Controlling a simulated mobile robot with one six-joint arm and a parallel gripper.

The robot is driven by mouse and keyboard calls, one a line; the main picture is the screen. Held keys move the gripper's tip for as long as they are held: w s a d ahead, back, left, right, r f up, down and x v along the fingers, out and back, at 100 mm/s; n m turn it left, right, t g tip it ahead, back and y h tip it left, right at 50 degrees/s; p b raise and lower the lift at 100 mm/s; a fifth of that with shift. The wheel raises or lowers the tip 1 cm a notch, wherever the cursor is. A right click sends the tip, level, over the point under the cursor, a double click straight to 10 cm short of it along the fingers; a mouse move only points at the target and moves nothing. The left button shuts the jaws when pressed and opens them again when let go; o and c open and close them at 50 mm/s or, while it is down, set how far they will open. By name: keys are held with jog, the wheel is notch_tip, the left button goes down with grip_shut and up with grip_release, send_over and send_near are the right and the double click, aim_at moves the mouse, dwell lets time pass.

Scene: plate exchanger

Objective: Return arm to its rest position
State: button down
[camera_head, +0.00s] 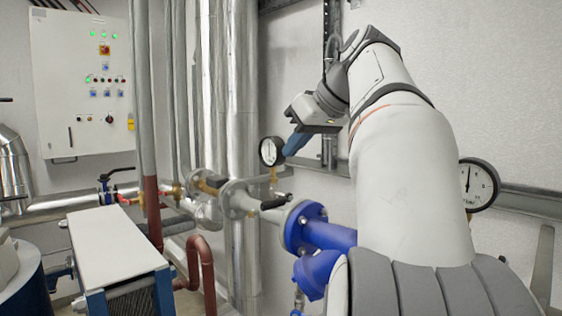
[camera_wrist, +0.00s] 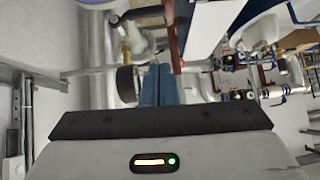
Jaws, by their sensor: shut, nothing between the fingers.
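My gripper (camera_head: 296,143) is at the end of my raised white arm, in the middle of the head view. Its blue fingers are together with nothing between them. In the head view the fingers point down and left, close to a round pressure gauge (camera_head: 271,151) on a pipe. I cannot tell whether they touch it. In the wrist view the shut blue fingers (camera_wrist: 158,84) reach up from the dark gripper body, with a dark round gauge (camera_wrist: 127,84) just left of them. My arm hides part of the wall and pipes behind it.
A white control cabinet (camera_head: 84,84) with lit buttons hangs at the left. Silver vertical pipes (camera_head: 240,120) stand behind the gauge. A valve with a black handle (camera_head: 275,203) and a blue flanged pipe (camera_head: 312,232) lie below my gripper. A second gauge (camera_head: 478,184) is right of my arm.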

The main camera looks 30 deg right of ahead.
jog(key=s+a+f+m+g, duration=0.1)
jog(key=a+f+g, duration=0.1)
jog(key=a+f, duration=0.5)
jog(key=s+a+f+m+g, duration=0.1)
jog(key=s+a+f+m, duration=0.1)
jog(key=f, duration=0.9)
jog(key=s+a+f+h, duration=0.1)
jog(key=s+a+f, duration=0.1)
jog(key=s+f, duration=0.2)
jog(key=s+a+f+g+h, duration=0.1)
jog(key=s+f, duration=0.3)
jog(key=f, duration=0.6)
jog(key=s+a+f+g, duration=0.1)
jog(key=s+a+f, duration=0.3)
jog(key=f, duration=0.3)
jog(key=shift+f+h, duration=0.25)
jog(key=shift+h, duration=0.15)
